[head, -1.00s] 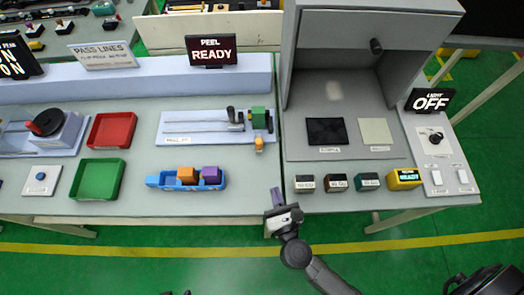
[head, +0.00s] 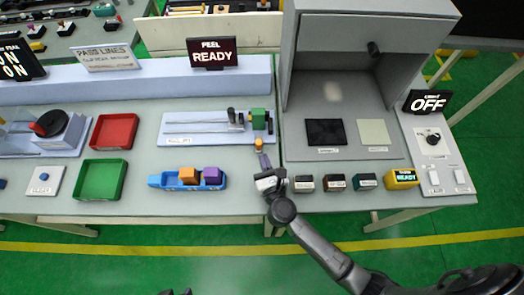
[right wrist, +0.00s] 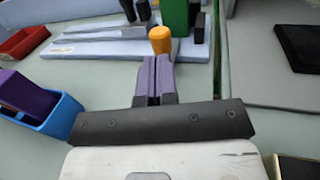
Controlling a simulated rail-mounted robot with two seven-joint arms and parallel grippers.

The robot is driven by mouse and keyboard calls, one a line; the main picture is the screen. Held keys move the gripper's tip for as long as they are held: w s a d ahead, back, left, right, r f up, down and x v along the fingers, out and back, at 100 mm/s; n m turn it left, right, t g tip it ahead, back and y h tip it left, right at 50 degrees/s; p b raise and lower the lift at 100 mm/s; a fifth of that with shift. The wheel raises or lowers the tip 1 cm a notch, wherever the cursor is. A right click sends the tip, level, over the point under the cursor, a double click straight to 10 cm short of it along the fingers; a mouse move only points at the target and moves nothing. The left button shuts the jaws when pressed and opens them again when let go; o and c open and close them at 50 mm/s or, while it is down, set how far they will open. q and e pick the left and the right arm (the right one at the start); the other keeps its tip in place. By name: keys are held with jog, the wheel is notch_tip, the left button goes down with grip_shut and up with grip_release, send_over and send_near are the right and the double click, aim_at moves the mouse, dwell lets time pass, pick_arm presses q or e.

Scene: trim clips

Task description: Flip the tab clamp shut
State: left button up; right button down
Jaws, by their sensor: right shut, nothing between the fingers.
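The clamp fixture (head: 208,127) is a pale blue plate with a grey lever, a green block (head: 258,119) and an orange knob (head: 259,143) at its front right. I take the orange-knobbed part to be the tab clamp; its exact pose is hard to tell. My right gripper (head: 264,161) has its purple fingers shut and empty, just in front of the knob. In the right wrist view the shut fingers (right wrist: 154,76) point at the orange knob (right wrist: 161,39), which shows just beyond their tips; contact cannot be told. Dark tips at the head view's bottom edge may be my left gripper (head: 175,292).
A blue tray (head: 160,182) with orange and purple blocks stands left of my right gripper. Several small labelled blocks (head: 335,182) line the right bench's front. A grey hood (head: 290,75) rises behind. Red (head: 114,132) and green (head: 101,180) trays are farther left.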

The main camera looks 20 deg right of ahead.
aim_at(260, 147)
jog(key=shift+w+d, duration=0.2)
jog(key=shift+w, duration=1.3)
jog(key=w, duration=0.1)
jog(key=w+d, duration=0.1)
jog(key=w, duration=0.1)
jog(key=shift+w+d, duration=0.1)
jog(key=shift+d, duration=0.1)
jog(key=shift+f, duration=0.1)
